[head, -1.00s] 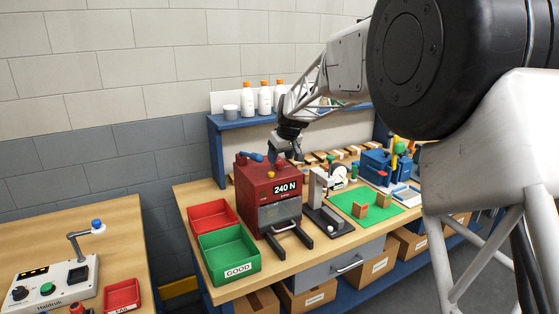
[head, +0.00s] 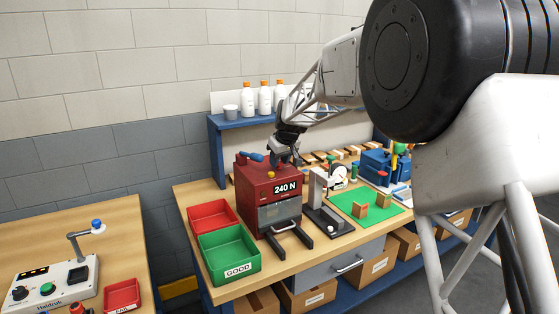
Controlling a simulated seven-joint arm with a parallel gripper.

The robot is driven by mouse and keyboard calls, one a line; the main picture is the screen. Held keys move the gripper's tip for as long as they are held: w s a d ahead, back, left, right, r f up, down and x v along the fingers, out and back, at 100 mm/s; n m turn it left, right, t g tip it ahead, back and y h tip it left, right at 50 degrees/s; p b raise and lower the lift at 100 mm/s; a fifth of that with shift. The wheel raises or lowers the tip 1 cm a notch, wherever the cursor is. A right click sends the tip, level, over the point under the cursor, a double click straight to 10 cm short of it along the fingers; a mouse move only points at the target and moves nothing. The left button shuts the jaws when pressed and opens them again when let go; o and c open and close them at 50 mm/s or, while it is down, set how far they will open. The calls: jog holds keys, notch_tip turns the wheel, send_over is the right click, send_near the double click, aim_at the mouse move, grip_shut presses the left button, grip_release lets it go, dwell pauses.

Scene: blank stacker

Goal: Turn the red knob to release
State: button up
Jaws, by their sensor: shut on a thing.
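The red machine (head: 257,202) stands on the wooden bench and its display reads 240 N. A blue handle (head: 251,156) and a small yellow button (head: 271,175) are on it. My gripper (head: 284,161) points down at the top of the machine, right of the blue handle. It is shut at the spot of the red knob, which the fingers and their small size in the picture hide. A clear front window and a dark forked part (head: 292,237) are on the machine's front.
A red tray (head: 196,212) and a green GOOD tray (head: 205,263) stand left of the machine. A dial gauge stand (head: 315,195) and green mat (head: 348,210) are close on its right. A control box (head: 75,284) is on the left table.

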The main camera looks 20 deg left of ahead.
jog(key=shift+m, duration=0.5)
jog(key=shift+s+a+m+t+h, duration=0.1)
jog(key=shift+m+t+h, duration=0.25)
jog(key=shift+m, duration=0.8)
jog(key=shift+m+t+h, duration=0.25)
jog(key=shift+m+h, duration=0.2)
jog(key=shift+m, duration=0.7)
jog(key=o, duration=0.9)
jog(key=shift+r, duration=0.15)
jog(key=shift+v, duration=3.75)
jog(key=shift+s, duration=0.1)
